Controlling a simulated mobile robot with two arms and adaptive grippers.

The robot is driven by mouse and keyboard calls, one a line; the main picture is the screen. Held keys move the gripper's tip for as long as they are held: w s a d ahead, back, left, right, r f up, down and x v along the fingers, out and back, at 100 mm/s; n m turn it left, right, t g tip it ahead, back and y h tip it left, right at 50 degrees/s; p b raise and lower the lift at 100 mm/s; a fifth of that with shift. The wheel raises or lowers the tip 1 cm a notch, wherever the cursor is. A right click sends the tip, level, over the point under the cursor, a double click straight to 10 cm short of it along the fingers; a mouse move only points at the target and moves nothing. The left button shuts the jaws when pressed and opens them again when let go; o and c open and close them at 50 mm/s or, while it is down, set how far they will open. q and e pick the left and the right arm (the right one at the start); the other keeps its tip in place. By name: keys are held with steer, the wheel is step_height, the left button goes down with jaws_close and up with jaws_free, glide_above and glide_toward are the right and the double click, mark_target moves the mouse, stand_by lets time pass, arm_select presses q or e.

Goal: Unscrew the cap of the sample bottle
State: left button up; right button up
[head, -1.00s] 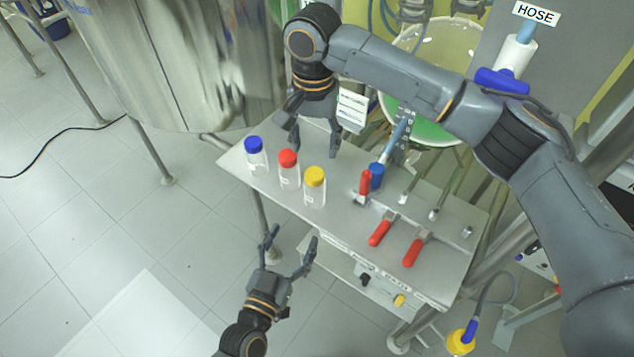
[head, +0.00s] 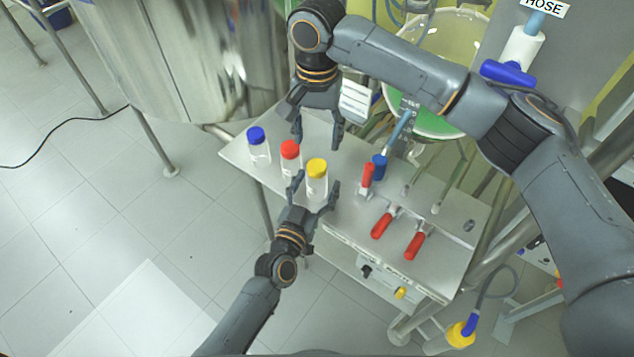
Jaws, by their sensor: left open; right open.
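Three clear sample bottles stand upright in a row on a grey metal table (head: 440,268): one with a blue cap (head: 256,135), one with a red cap (head: 290,149) and one with a yellow cap (head: 317,168). The picture does not single out one as the sample bottle. My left gripper (head: 316,190) is open at the front edge, its fingers on either side of the yellow-capped bottle's lower part; contact cannot be told. My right gripper (head: 317,143) is open and empty, pointing down behind the red-capped and yellow-capped bottles.
Red-handled valves (head: 382,225) and a blue fitting (head: 379,165) sit on the table right of the bottles. A large steel vessel (head: 185,65) stands behind left. A bowl with green content (head: 435,120) is behind right. Floor is clear at front left.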

mark_target(317, 165)
arm_select(q)
jaws_close()
arm_select(e)
steer(key=m, duration=0.8)
steer(key=shift+m, duration=0.3)
steer(key=shift+f, duration=0.15)
steer(key=shift+m, duration=0.3)
steer(key=shift+f, duration=3.85)
